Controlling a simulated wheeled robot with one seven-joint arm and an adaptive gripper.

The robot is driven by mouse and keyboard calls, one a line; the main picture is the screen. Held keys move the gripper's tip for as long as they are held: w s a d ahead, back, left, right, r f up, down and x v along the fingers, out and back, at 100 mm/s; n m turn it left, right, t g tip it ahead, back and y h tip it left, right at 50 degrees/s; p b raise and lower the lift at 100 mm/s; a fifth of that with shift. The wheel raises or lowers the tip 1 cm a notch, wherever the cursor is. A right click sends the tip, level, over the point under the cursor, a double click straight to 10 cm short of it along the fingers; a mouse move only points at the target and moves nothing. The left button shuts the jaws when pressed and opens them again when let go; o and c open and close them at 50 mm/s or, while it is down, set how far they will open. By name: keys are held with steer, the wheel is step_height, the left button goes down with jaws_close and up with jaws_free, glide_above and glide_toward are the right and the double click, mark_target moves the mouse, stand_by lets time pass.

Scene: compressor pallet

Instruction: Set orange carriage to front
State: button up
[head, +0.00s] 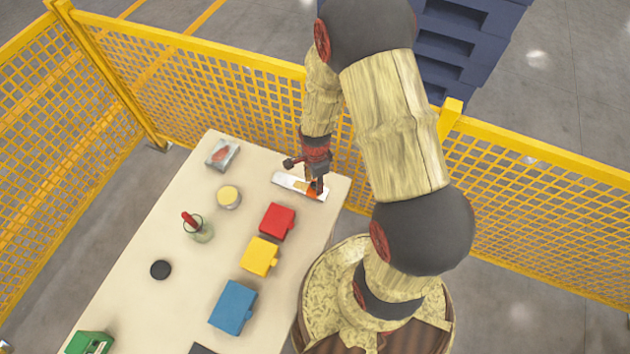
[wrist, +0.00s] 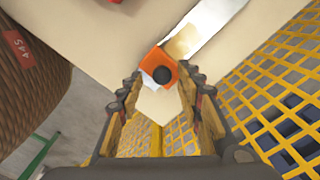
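The orange carriage (wrist: 172,60) with a round black knob sits on a pale flat rail (wrist: 212,28) in the wrist view. In the head view the rail (head: 288,180) lies at the far right end of the table, and the carriage (head: 313,194) is near its right end, partly hidden by my gripper. My gripper (wrist: 164,86) is open. Its two fingers stand apart on either side of the carriage's near end, with gaps visible. I cannot tell whether either finger touches it. In the head view my gripper (head: 318,186) is right over the carriage.
The cream table (head: 170,225) holds red (head: 277,222), yellow (head: 259,255) and blue (head: 233,307) blocks, a jar with a red item (head: 198,228), a round tin (head: 228,197) and a black disc (head: 160,269). Yellow mesh fencing (head: 215,90) stands close behind the rail.

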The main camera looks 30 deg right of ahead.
step_height(320, 180, up, 12)
stand_by(0.8)
stand_by(0.4)
